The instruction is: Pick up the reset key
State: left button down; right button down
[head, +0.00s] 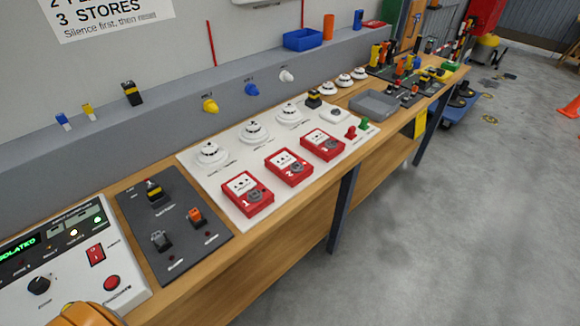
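I cannot tell for sure which small item is the reset key; no label on one is readable. Small key-like pieces stand on the dark panel (140,222): a black and yellow one (154,191), an orange one (197,216) and a grey one (161,240). A red piece (351,132) and a green piece (364,124) stand at the right end of the white board (235,180). Neither gripper shows clearly. A rounded orange shape at the bottom left edge is cut off, and I cannot tell what it is.
The wooden bench (275,205) runs from lower left to upper right. A control box (70,270) stands at its near end. Red numbered call points (290,167) and white detectors (253,132) sit on the white board. A blue bin (303,39) stands on the back ledge. The floor at right is clear nearby.

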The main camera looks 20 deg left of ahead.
aim_at(350, 130)
jog(key=i+l+u, duration=0.3)
jog(key=i+l, duration=0.15)
jog(key=i+l+u, duration=0.2)
jog(key=l, duration=0.2)
jog(key=i+l+u, duration=0.15)
jog(key=l, duration=0.2)
jog(key=i+l+u, duration=0.15)
jog(key=l, duration=0.2)
jog(key=i+l+u, duration=0.15)
jog(key=l, duration=0.2)
jog(key=i+l+u, duration=0.15)
jog(key=l, duration=0.25)
